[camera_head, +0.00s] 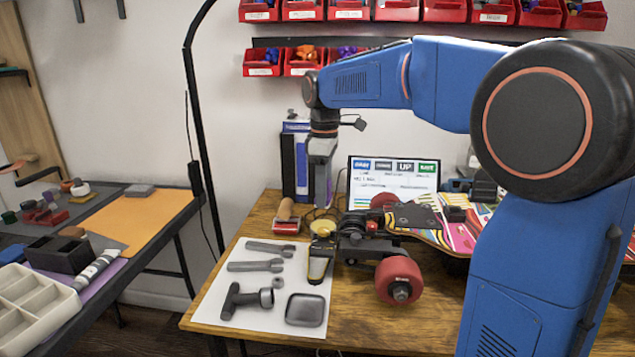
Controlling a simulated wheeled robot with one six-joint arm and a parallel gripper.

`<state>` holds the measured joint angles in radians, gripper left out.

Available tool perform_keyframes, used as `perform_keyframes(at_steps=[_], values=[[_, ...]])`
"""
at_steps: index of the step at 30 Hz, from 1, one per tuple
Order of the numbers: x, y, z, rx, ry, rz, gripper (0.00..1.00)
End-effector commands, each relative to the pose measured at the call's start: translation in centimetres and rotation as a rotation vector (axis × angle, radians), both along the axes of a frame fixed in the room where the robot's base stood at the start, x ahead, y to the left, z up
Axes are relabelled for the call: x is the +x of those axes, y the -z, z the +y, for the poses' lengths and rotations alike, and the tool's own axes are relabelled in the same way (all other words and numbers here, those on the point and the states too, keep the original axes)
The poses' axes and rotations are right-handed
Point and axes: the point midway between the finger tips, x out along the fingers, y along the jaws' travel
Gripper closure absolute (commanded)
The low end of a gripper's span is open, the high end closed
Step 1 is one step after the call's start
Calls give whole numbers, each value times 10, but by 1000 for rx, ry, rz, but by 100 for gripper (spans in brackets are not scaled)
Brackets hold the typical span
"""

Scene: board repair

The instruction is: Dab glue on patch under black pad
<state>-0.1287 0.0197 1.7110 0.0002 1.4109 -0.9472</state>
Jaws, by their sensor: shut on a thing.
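My gripper (322,202) points down over the table's back left part, above and left of the skateboard. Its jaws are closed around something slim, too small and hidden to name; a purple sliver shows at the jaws. The skateboard (465,232) lies with its colourful underside up. A black flat piece (413,216), likely the black pad, sits at the board's left end, close to the metal truck (358,237) with red wheels (398,280). No glue patch can be made out; the area under the black piece is hidden.
A white sheet (232,300) holds wrenches, a T-shaped tool and a grey dish (305,310). A screen (394,172) stands behind. A side table at left carries an orange mat (140,218).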

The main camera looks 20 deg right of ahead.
Motion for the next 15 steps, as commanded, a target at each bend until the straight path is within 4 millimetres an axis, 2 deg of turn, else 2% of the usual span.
perform_keyframes(at_steps=[7, 15], values=[[0, 13, 0, 0, 0, 1, 75], [-1, 39, 0, 0, 0, 2, 75]])
